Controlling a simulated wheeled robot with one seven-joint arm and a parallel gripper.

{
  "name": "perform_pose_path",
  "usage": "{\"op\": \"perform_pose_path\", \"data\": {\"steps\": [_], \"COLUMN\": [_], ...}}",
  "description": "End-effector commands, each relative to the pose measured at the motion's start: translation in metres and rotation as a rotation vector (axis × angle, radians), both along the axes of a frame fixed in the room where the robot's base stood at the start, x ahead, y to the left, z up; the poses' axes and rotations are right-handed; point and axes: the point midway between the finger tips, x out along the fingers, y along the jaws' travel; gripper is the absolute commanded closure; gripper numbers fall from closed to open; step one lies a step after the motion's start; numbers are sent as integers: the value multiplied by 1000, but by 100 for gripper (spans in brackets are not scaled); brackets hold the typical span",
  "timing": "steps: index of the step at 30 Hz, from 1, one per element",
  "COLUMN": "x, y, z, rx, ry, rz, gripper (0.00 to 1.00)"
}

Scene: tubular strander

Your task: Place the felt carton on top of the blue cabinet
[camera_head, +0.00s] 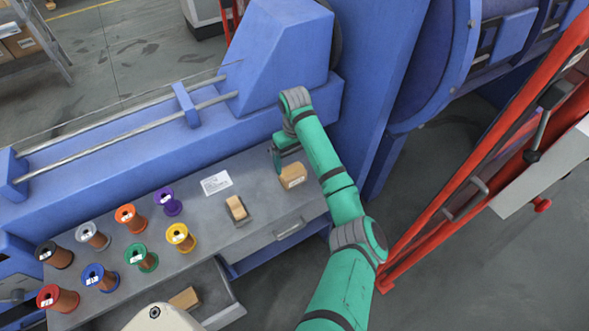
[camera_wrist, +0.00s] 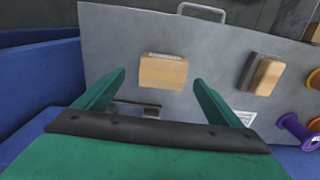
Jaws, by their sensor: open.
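A small tan carton with a label (camera_head: 293,176) stands on the grey bench top; I take it for the felt carton, though its print is too small to read. It also shows in the wrist view (camera_wrist: 163,72), ahead of and between my finger tips. My gripper (camera_head: 277,160) is open and empty, just up and left of the carton, and does not visibly hold it. A blue sloped housing (camera_head: 282,55) rises behind the bench; whether this is the blue cabinet I cannot tell.
A tan block (camera_head: 236,207) lies on a dark holder, and another block (camera_head: 184,298) is in the open drawer (camera_head: 222,308). Several coloured spools (camera_head: 133,218) stand at left. A white label sheet (camera_head: 216,183) lies on the bench. A red frame (camera_head: 470,170) stands at right.

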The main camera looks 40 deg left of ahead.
Motion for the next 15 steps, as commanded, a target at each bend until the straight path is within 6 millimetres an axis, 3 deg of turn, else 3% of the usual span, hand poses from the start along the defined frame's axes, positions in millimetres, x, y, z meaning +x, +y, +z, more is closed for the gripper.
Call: {"op": "perform_pose_path", "data": {"steps": [6,15], "x": [-1,-1], "y": [2,2], "z": [32,42], "rx": [0,0], "ry": [-1,0], "rz": [4,4], "gripper": [11,11]}}
